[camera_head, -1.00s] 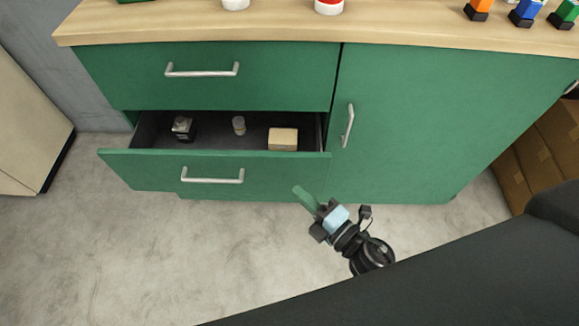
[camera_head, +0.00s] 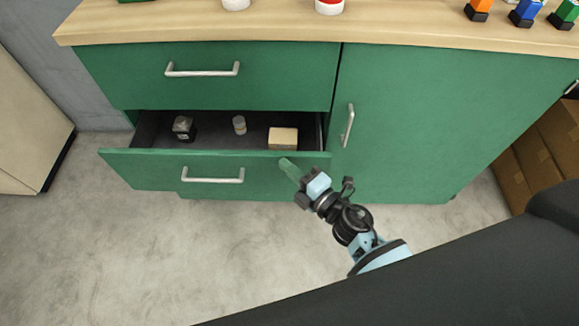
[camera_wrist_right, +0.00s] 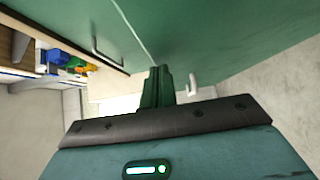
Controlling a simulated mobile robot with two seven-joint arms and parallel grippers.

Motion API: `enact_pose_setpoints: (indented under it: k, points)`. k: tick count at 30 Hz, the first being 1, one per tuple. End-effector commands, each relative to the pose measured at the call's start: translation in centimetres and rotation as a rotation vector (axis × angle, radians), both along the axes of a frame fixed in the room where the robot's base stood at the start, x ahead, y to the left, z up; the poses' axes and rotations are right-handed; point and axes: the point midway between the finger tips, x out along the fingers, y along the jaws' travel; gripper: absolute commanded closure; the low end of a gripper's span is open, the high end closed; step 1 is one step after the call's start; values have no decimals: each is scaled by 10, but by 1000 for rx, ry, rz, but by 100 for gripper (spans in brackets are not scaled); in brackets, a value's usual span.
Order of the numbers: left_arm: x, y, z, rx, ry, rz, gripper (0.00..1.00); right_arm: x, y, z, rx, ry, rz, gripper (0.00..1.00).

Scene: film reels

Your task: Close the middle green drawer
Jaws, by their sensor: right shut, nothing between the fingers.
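The middle green drawer (camera_head: 266,176) stands pulled out of the green cabinet in the head view. My right gripper (camera_head: 287,167) is shut and empty. Its green fingertips are at the right part of the drawer front; I cannot tell whether they touch it. In the right wrist view the shut fingers (camera_wrist_right: 157,88) point toward green cabinet surfaces. My left gripper is not in view.
The upper drawer (camera_head: 200,92) is shut. A cabinet door (camera_head: 430,130) with a vertical handle is shut on the right. The wooden top (camera_head: 300,28) holds several small items. Cardboard boxes (camera_head: 535,160) stand at the right. The floor (camera_head: 200,250) in front is clear.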

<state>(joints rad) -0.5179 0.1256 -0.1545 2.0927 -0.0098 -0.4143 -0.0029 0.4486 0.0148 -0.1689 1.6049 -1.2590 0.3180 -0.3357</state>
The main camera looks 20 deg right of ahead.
Motion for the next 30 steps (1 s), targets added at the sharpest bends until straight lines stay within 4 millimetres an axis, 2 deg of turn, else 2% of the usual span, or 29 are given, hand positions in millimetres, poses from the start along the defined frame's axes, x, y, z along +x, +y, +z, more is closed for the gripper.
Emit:
enact_pose_setpoints:
  k: [5,12,16,21,30]
  points:
    - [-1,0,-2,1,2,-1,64,16,-5,0,-2,-2,1,100]
    - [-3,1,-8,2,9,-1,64,64,-21,-1,-3,-4,0,100]
    - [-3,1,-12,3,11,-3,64,83,-27,-1,-2,-2,0,100]
    - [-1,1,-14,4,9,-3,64,94,-30,0,0,-1,0,100]
    - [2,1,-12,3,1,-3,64,94,-31,0,0,-1,0,100]
